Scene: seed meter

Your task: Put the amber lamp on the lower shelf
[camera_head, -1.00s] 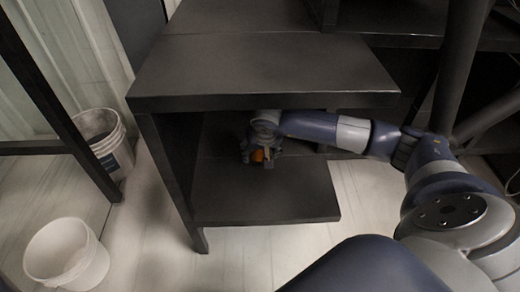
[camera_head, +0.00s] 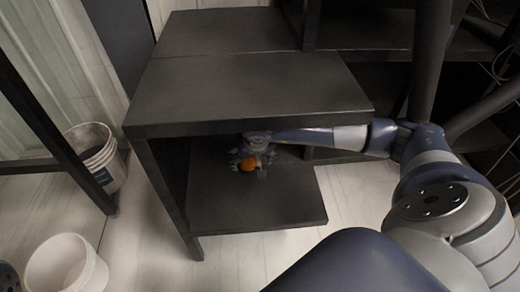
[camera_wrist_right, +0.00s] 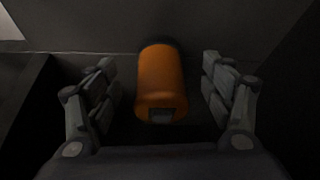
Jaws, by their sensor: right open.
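The amber lamp (camera_head: 248,164) is an orange cylinder on the lower shelf (camera_head: 255,208), under the upper shelf's front part. In the right wrist view the lamp (camera_wrist_right: 161,85) lies between the two fingers, with a gap on each side. My right gripper (camera_head: 250,161) reaches in under the upper shelf from the right. It also shows in the right wrist view (camera_wrist_right: 161,92), open and touching nothing. The lamp's far end is dark and hard to make out.
The upper shelf (camera_head: 250,90) overhangs the lower one closely above my right arm. A dark leg (camera_head: 168,190) stands at the left. Two white buckets, one at the back (camera_head: 97,155) and one in front (camera_head: 65,265), stand on the floor at left.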

